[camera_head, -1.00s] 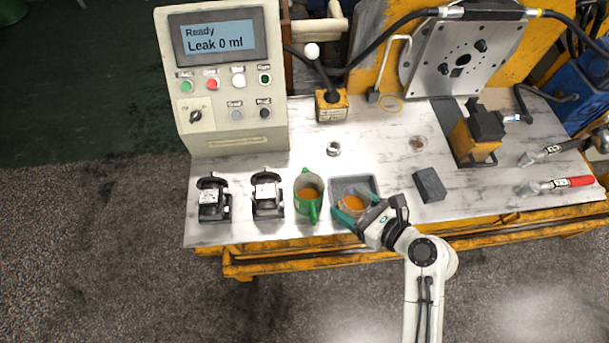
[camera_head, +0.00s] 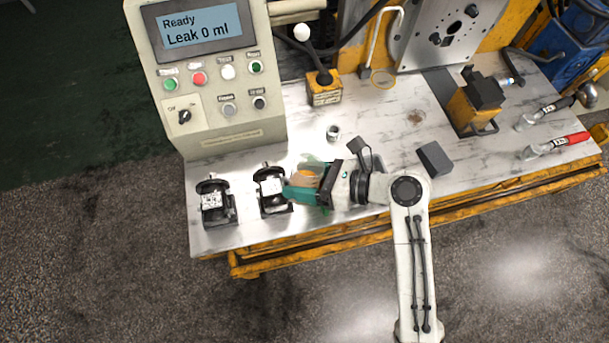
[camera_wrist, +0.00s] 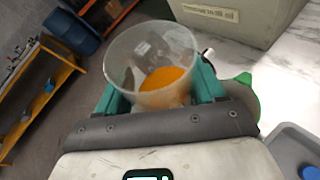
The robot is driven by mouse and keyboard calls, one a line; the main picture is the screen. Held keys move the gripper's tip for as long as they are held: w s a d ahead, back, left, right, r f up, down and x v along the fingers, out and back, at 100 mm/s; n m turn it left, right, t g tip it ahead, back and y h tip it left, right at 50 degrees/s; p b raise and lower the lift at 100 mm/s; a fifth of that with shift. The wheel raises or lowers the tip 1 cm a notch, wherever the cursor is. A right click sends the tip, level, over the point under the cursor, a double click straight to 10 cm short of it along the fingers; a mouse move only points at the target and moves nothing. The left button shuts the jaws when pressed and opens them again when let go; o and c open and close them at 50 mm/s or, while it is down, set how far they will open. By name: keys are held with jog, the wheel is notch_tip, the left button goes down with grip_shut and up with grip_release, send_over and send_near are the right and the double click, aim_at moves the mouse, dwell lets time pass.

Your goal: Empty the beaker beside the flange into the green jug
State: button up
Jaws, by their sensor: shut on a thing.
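My gripper (camera_head: 307,183) is shut on a clear beaker (camera_wrist: 150,50) with orange liquid (camera_wrist: 165,77) in its lower part. In the head view the beaker (camera_head: 307,170) is held over or very near the green jug, pointing left across the bench; exact height is unclear. The jug is mostly hidden by the gripper and beaker there. A green part of the jug (camera_wrist: 246,79) shows behind the right finger in the wrist view. No liquid is seen leaving the beaker.
Two black-and-silver fixtures (camera_head: 214,201) (camera_head: 271,188) stand left of the beaker. A control box (camera_head: 222,105) reads "Leak 0 ml". A grey block (camera_head: 434,158) lies to the right. A grey tray (camera_wrist: 290,145) shows at the wrist view's lower right. A small metal ring (camera_head: 333,132) lies behind.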

jog(key=shift+s+r+m+y, duration=0.1)
jog(key=shift+s+m+y, duration=0.05)
jog(key=shift+m+y, duration=0.2)
jog(key=shift+a+r+m+p, duration=0.1)
jog(key=shift+m+p, duration=0.15)
jog(key=shift+p, duration=0.45)
jog(key=p, duration=0.1)
jog(key=f+m+g+p, duration=0.1)
jog(key=shift+s+m+y+p, duration=0.2)
jog(key=shift+m+y+p, duration=0.1)
jog(key=shift+y, duration=0.05)
jog(key=shift+s+a+f+m+y+p, duration=0.15)
jog(key=shift+f+m+y+p, duration=0.15)
jog(key=shift+m+p, duration=0.1)
jog(key=shift+p, duration=0.7)
jog(key=shift+f+m+y+p, duration=0.25)
jog(key=shift+m+y+p, duration=0.15)
jog(key=shift+m+p, duration=0.3)
jog(key=shift+f+m+g+y+p, duration=0.15)
jog(key=shift+m+g+y+p, duration=0.15)
jog(key=shift+m+y+p, duration=0.85)
dwell(1.5)
jog(key=shift+m+h, duration=0.45)
